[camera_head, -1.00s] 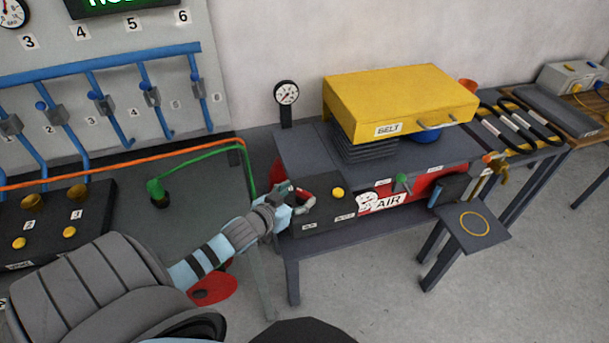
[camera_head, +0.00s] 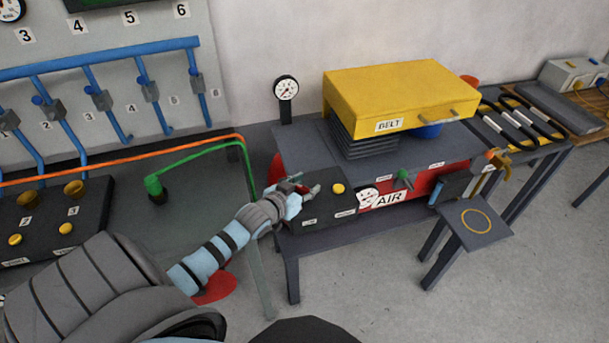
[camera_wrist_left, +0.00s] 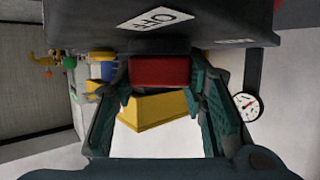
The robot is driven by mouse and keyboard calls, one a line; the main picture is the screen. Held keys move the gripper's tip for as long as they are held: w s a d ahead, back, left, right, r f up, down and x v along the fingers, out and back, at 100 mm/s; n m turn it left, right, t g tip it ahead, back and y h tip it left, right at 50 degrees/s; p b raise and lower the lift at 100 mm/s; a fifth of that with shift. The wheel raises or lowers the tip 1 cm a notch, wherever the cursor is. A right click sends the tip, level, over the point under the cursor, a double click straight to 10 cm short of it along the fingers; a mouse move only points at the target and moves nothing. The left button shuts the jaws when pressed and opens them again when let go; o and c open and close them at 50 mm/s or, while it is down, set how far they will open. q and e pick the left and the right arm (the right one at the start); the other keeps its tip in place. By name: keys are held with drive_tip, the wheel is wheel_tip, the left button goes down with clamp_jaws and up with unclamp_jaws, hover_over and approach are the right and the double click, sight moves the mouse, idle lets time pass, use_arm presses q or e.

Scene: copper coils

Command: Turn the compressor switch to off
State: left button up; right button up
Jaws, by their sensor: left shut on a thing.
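The compressor has a dark switch box (camera_head: 325,207) at its left front with a yellow button (camera_head: 338,188) on top. In the wrist view, the red switch handle (camera_wrist_left: 160,71) sits between the fingers of my left gripper (camera_wrist_left: 161,80), which is shut on it. An OFF label (camera_wrist_left: 157,18) shows on the dark face beside the handle. How far the handle is turned cannot be told. My right gripper is not in view.
A yellow BELT box (camera_head: 400,100) sits on the compressor bench. A pressure gauge (camera_head: 286,90) stands behind. A red AIR panel (camera_head: 410,188) and a small stand (camera_head: 472,222) are to the right. Green and orange hoses (camera_head: 190,153) run at the left.

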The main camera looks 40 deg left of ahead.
use_arm(q)
drive_tip(key=shift+n+y+p, duration=0.7)
drive_tip(key=shift+n+y, duration=0.2)
drive_tip(key=shift+n, duration=0.1)
drive_tip(key=shift+n+g+y, duration=0.3)
drive_tip(key=shift+n+y, duration=0.1)
drive_tip(key=shift+y, duration=0.2)
drive_tip(key=shift+f+n+g+y+b, duration=0.2)
drive_tip(key=shift+n+g+y+b, duration=0.2)
drive_tip(key=shift+n+y+b, duration=0.35)
drive_tip(key=n+g+y+b, duration=0.2)
drive_tip(key=n+g+b, duration=0.2)
drive_tip(key=b, duration=0.2)
drive_tip(key=n+g+y+b, duration=0.3)
drive_tip(key=n+g+b, duration=0.1)
drive_tip(key=b, duration=0.2)
drive_tip(key=n+g+y+b, duration=0.2)
drive_tip(key=n+g+b, duration=0.2)
drive_tip(key=b, duration=0.2)
drive_tip(key=shift+s+a+f+n+y, duration=0.1)
drive_tip(key=shift+s+a+n+y, duration=0.05)
drive_tip(key=shift+s+n+y, duration=0.15)
drive_tip(key=shift+r+n+g+b, duration=0.2)
drive_tip(key=shift+n+g+b, duration=0.5)
drive_tip(key=shift+b, duration=0.25)
drive_tip(key=o, duration=1.2)
